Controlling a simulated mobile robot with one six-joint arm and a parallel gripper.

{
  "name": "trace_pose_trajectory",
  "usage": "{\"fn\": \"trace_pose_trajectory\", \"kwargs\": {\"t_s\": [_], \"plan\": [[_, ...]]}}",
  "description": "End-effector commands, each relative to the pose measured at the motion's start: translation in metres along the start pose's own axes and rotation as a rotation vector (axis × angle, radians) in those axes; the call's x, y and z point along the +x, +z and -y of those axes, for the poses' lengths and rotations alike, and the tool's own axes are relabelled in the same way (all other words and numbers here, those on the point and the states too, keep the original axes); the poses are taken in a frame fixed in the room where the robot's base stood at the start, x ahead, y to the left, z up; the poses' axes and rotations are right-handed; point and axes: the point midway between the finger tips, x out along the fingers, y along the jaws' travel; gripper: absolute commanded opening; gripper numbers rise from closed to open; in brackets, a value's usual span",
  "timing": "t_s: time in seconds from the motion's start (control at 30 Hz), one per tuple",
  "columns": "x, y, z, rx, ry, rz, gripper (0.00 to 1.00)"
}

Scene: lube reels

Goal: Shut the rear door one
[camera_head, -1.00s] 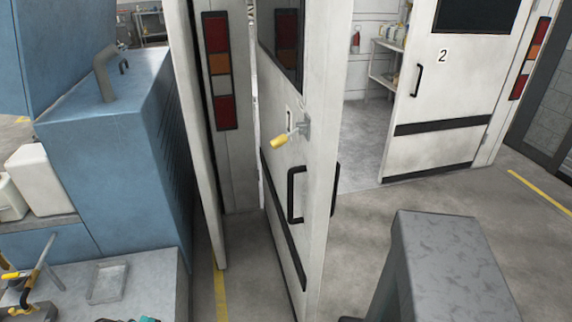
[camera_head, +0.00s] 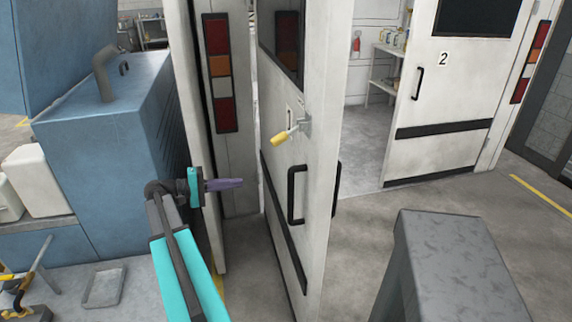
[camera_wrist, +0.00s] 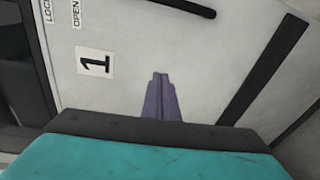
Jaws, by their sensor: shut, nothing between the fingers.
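Rear door one (camera_head: 275,150) is a white panel standing open in the middle of the head view, seen at a steep angle. It has a dark window, a yellow-tipped lever (camera_head: 283,137) and a black pull handle (camera_head: 291,195). My gripper (camera_head: 241,183) is shut and empty, left of the door, with its purple fingers pointing right towards the door face. In the wrist view, the fingers (camera_wrist: 161,78) point at the white door face (camera_wrist: 135,80), near the "1" label (camera_wrist: 95,62) and a black bar. I cannot tell whether the fingertips touch it.
A white panel (camera_head: 190,90) and a light strip (camera_head: 220,72) stand left of door one. A blue cabinet (camera_head: 110,140) is farther left. Door two (camera_head: 440,95) stands at the right. A grey block (camera_head: 450,255) is at the front right, with open floor behind it.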

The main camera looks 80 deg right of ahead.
Motion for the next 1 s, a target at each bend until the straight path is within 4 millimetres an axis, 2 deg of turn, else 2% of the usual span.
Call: {"fn": "trace_pose_trajectory", "kwargs": {"t_s": [0.03,0.1,0.2,0.27,0.73,1.0], "plan": [[0.012,-0.001,-0.018,0.028,0.026,0.031,0.0],[0.024,0.001,-0.039,0.055,0.06,0.062,0.0],[0.034,0.004,-0.057,0.079,0.091,0.091,0.0],[0.037,0.006,-0.062,0.086,0.1,0.1,0.0],[0.041,0.007,-0.065,0.089,0.104,0.103,0.0],[0.061,0.01,-0.068,0.088,0.103,0.105,0.0]]}}
